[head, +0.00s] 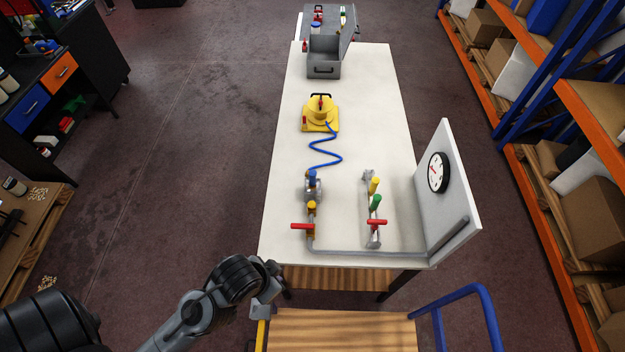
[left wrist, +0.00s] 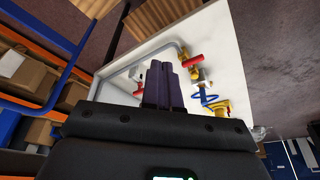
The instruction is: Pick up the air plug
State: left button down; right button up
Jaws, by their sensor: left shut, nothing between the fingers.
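A small blue plug (head: 312,177) stands at the end of the coiled blue hose (head: 326,153), on top of the left pipe fitting (head: 313,190); I take it to be the air plug. The hose runs to a yellow vacuum device (head: 321,112) and also shows in the left wrist view (left wrist: 206,98). My left gripper (head: 272,268) is off the table's near left corner, well short of the plug. In the left wrist view its dark fingers (left wrist: 164,84) are together and empty, covering part of the table. My right gripper is in neither view.
The white table (head: 350,75) carries a grey pipe with red-handled valves (head: 303,226), yellow and green handles (head: 375,194), and an upright panel with a gauge (head: 438,172). A grey open box (head: 324,68) stands at the far end. A blue-railed cart (head: 455,297) is near right.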

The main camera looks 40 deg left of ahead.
pick_arm(q)
jog(key=c, duration=1.8)
grip_release()
jog(key=o, duration=1)
